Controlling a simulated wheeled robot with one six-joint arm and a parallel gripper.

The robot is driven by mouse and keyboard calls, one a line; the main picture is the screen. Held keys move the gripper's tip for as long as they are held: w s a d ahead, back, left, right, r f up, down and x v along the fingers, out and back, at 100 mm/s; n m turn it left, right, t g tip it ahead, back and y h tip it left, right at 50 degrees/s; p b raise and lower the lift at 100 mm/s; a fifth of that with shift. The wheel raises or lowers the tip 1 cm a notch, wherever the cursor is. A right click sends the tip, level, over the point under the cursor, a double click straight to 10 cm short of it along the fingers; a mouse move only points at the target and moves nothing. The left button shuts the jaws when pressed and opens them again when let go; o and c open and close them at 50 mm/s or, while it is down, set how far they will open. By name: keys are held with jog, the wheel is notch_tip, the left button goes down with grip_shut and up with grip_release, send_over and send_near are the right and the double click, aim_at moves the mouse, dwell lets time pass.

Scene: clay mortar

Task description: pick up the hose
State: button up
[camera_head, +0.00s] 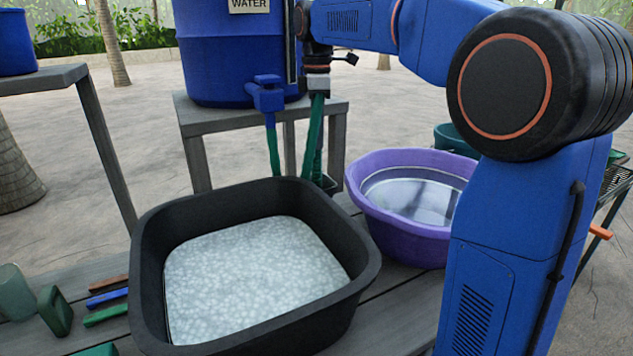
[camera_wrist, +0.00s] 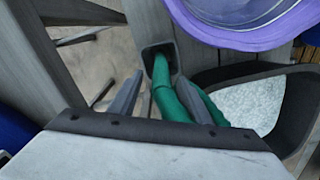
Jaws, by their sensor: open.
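The green hose (camera_head: 274,150) hangs from the blue tap (camera_head: 266,95) on the blue water barrel. Another length of it (camera_head: 313,140) runs up from a dark square holder (camera_head: 325,183) behind the black tub. My gripper (camera_head: 318,88) is at the upper end of this length, in front of the barrel. In the wrist view my gripper (camera_wrist: 160,78) is open, with the hose (camera_wrist: 168,98) between its two fingers. The hose's end goes into the holder (camera_wrist: 149,57). Whether the fingers touch the hose cannot be told.
A black tub (camera_head: 150,260) of pale, speckled contents stands on the grey bench. A purple basin (camera_head: 405,235) of water is to its right. The blue barrel (camera_head: 235,55) stands on a grey stand (camera_head: 190,125). Small tools and blocks (camera_head: 105,308) lie at left.

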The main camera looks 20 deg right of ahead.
aim_at(318, 156)
jog(key=shift+s+f, duration=0.15)
jog(key=shift+f, duration=3.1)
jog(key=c, duration=1)
